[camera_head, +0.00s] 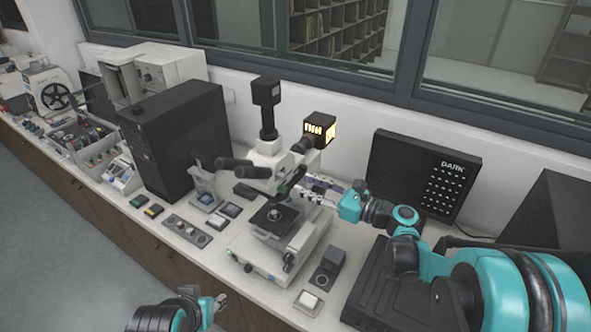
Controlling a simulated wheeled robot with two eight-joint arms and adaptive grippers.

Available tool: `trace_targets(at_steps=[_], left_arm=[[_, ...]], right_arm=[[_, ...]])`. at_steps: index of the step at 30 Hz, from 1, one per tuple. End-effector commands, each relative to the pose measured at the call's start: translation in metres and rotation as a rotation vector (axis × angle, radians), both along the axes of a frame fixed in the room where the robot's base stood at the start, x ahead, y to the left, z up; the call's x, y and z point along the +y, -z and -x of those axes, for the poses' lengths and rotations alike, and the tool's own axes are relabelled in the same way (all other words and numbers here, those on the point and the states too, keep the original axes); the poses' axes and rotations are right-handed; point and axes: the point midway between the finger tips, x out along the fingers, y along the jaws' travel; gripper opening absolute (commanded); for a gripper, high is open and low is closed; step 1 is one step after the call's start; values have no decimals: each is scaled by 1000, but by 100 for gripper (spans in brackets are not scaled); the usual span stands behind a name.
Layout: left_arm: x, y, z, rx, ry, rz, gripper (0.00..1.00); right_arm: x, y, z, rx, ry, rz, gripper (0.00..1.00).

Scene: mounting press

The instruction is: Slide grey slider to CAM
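The white microscope (268,158) stands on the bench with a black camera (266,92) on top and a lit lamp box (320,130) behind. My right gripper (298,189) reaches in from the right and is at the right side of the microscope's head, by the eyepieces and above the stage. Its fingertips overlap the dark parts there; I cannot tell whether they touch or hold anything. The grey slider and any CAM mark cannot be made out; they are small or hidden near the gripper. My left gripper (206,298) is low, in front of the bench, open and empty.
A black computer tower (178,138) stands left of the microscope, with small boxes and slides between. A small black control box (326,268) and a white block (308,302) sit near the front edge.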

Motion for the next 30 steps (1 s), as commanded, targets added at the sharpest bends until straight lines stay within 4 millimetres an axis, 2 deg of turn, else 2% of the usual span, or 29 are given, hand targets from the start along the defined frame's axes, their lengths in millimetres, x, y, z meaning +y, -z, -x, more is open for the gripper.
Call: trace_targets(at_steps=[6,10,15,22,26,30], left_arm=[[0,2,0,0,0,0,38],[0,2,0,0,0,0,38],[0,2,0,0,0,0,38],[0,2,0,0,0,0,38],[0,2,0,0,0,0,38],[0,2,0,0,0,0,38]], right_arm=[[32,1,-20,-1,-4,3,36],[45,1,-29,-2,-2,4,36],[53,1,-35,-2,0,5,36],[53,1,-35,-2,0,5,36],[53,1,-35,-2,0,5,2],[53,0,-35,-2,0,5,0]])
